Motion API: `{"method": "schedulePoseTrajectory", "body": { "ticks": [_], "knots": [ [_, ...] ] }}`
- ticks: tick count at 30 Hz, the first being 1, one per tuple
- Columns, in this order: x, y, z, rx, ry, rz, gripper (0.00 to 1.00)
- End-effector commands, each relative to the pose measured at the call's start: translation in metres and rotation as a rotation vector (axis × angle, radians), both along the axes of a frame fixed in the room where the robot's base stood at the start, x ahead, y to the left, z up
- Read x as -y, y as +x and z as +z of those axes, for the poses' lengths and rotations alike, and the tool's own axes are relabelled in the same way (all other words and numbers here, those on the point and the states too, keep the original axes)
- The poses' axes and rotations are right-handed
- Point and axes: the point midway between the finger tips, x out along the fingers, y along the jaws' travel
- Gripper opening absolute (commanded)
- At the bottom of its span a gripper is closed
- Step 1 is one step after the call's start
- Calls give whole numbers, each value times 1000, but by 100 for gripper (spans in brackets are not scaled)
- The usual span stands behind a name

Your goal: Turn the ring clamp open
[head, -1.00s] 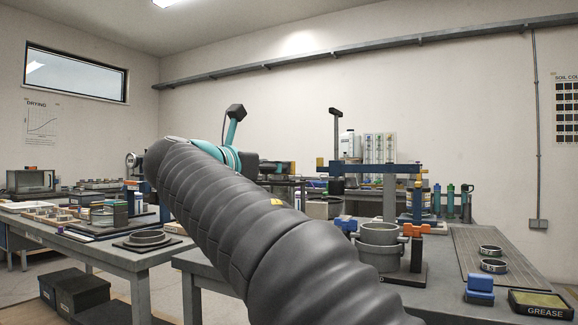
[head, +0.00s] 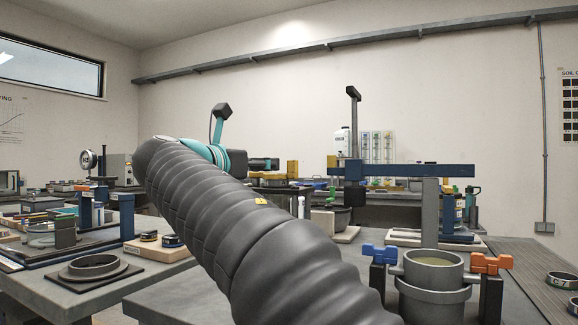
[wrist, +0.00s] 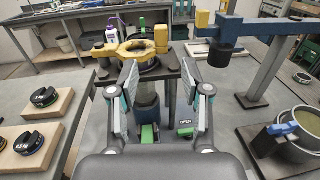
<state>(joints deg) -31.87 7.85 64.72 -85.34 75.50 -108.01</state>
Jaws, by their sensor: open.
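A yellow ring clamp (wrist: 128,50) with a raised yellow block (wrist: 161,38) at its right sits on a stand beyond my gripper (wrist: 160,66) in the wrist view. A clear cylinder (wrist: 146,95) and a green block (wrist: 150,135) show below it. A label reading OPEN (wrist: 186,122) lies to the right, partly behind a finger. My gripper is open and empty, its fingers spread on both sides of the stand; contact cannot be told. In the head view the yellow block (head: 292,168) shows past my arm, which hides most of the clamp.
A grey pot (head: 434,274) with a blue knob (head: 379,253) and an orange knob (head: 491,263) stands at the right. A blue beam on a post (head: 430,210) spans above it. Weights on wooden blocks (wrist: 40,110) lie at the left in the wrist view.

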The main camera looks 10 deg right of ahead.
Motion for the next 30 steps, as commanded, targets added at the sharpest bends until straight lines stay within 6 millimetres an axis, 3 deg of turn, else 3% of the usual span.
{"method": "schedulePoseTrajectory", "body": {
  "ticks": [18,30],
  "knots": [
    [73,78,0,0,0,-2,48],
    [87,94,0,-1,-1,0,48]
  ]
}}
